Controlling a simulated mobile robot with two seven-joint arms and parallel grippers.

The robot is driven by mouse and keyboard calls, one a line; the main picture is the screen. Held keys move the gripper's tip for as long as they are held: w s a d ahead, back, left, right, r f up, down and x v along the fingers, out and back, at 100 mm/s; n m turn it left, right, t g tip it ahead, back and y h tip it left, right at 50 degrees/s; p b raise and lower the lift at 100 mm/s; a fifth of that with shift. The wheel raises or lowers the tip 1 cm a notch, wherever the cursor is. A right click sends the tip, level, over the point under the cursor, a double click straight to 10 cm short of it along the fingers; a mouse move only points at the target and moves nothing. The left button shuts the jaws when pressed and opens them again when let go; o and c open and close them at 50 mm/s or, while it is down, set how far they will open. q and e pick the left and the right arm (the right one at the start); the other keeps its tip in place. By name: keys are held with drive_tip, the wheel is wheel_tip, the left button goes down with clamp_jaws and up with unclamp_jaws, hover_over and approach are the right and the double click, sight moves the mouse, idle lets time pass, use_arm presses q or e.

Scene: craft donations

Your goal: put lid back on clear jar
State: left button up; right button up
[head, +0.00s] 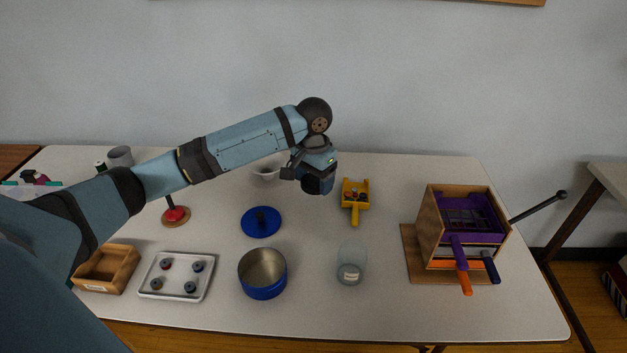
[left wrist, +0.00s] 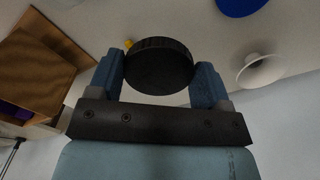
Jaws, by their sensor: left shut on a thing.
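The clear jar (head: 351,262) stands open and upright at the front middle of the table, right of the blue pot. My left gripper (head: 318,181) is in the air above the back middle of the table, behind and left of the jar. In the left wrist view my left gripper (left wrist: 160,78) is shut on a round black lid (left wrist: 159,67) with a ridged rim, one finger on each side. In the head view the lid is hard to tell from the dark gripper. My right gripper is out of view.
A blue pot (head: 263,289) stands left of the jar, with a blue lid (head: 260,222) behind it. A yellow scoop (head: 355,200) lies behind the jar. A wooden rack (head: 429,230) stands to the right. A metal tray (head: 176,275) holds several spools.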

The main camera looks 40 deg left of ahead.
use_arm(q)
drive_tip(key=d+r+n, duration=0.1)
drive_tip(key=d, duration=1.1)
drive_tip(key=shift+s+r, duration=0.15)
drive_tip(key=shift+r, duration=0.25)
